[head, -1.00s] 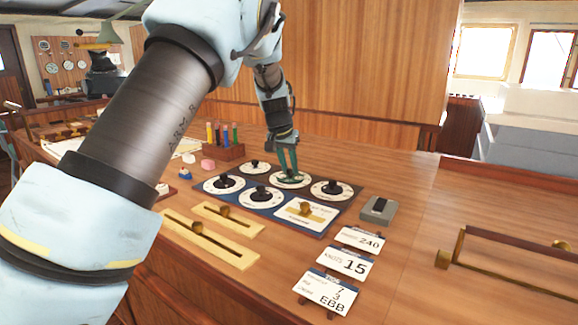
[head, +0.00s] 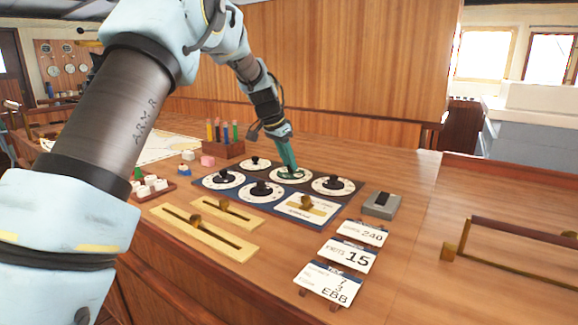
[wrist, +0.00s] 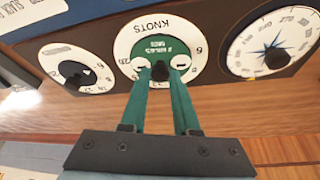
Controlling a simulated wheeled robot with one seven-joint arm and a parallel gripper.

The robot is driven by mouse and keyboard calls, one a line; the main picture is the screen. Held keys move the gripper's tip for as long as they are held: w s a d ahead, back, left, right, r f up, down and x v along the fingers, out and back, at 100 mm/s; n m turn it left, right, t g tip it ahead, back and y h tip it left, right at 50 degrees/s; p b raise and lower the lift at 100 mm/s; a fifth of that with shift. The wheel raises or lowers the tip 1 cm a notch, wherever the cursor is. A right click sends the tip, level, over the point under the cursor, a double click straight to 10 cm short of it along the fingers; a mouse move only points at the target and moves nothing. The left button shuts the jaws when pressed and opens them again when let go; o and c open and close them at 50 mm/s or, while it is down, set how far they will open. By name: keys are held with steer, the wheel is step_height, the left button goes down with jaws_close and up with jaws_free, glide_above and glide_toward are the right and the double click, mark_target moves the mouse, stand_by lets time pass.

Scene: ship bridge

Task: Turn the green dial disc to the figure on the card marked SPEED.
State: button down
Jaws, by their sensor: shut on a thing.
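The green dial disc (wrist: 158,47) sits inside a white number ring (wrist: 124,45) labelled KNOTS. The lettering is upside down in the wrist view. My gripper (wrist: 160,72) is shut on the disc's black knob (wrist: 160,70), with one teal finger on either side. In the head view my gripper (head: 289,168) reaches down at a tilt to the back middle dial and hides most of the green disc. I cannot tell which figure the disc points to. A card (head: 347,256) showing KNOTS and 15 stands in front right of the panel; its heading is too small to read.
Other black-knobbed dials (head: 333,184) surround this one on the dark panel. A grey switch box (head: 381,205) stands right of it. Cards reading 240 (head: 362,234) and EBB (head: 328,283) flank the 15 card. Brass sliders (head: 204,232) lie in front; a pen rack (head: 222,149) stands behind left.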

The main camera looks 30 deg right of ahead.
steer(key=m, duration=0.2)
steer(key=m+g+p, duration=0.1)
steer(key=m+g, duration=0.1)
steer(key=m, duration=0.1)
steer(key=shift+w+r+m+p, duration=0.15)
steer(key=shift+w+m+p, duration=0.15)
steer(key=shift+w+p, duration=0.05)
steer(key=m+g+p, duration=0.1)
steer(key=m+p, duration=0.1)
steer(key=m, duration=0.1)
steer(key=shift+d, duration=0.1)
steer(key=shift+w+m+g+y+p, duration=0.1)
steer(key=shift+m+g+y+p, duration=0.35)
steer(key=shift+m+p, duration=0.4)
steer(key=shift+m, duration=0.25)
steer(key=c, duration=0.6)
jaws_free()
steer(key=shift+c, duration=0.2)
steer(key=b+v, duration=0.1)
steer(key=v, duration=0.9)
steer(key=shift+r+b, duration=0.25)
steer(key=shift+b, duration=0.05)
